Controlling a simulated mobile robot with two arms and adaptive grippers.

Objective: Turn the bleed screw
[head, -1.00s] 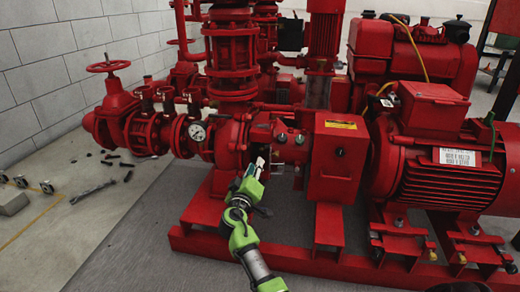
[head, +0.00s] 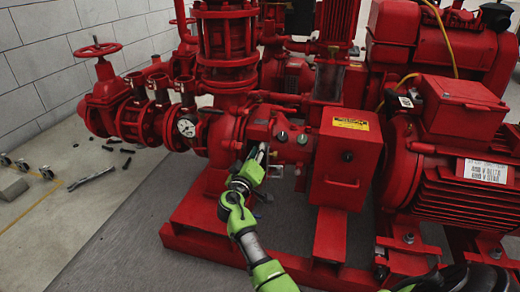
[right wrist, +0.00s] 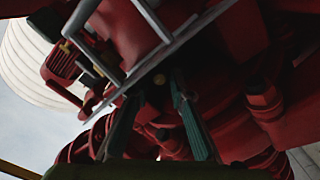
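The red pump casing (head: 232,135) stands in the middle of the head view. A small brass-coloured round piece (right wrist: 158,80) shows in that gap, just beyond the fingertips. It may be the bleed screw, but I cannot tell for sure. I see no contact with it. In the head view the gripper hides this spot. My left gripper is not in view.
A red control box (head: 347,160) stands close to the right of the gripper, with the motor (head: 450,185) beyond it. A pressure gauge (head: 187,127) and a handwheel valve (head: 97,50) are at left. Grey bars (right wrist: 112,62) cross near the fingers. Loose tools (head: 92,177) lie on the floor.

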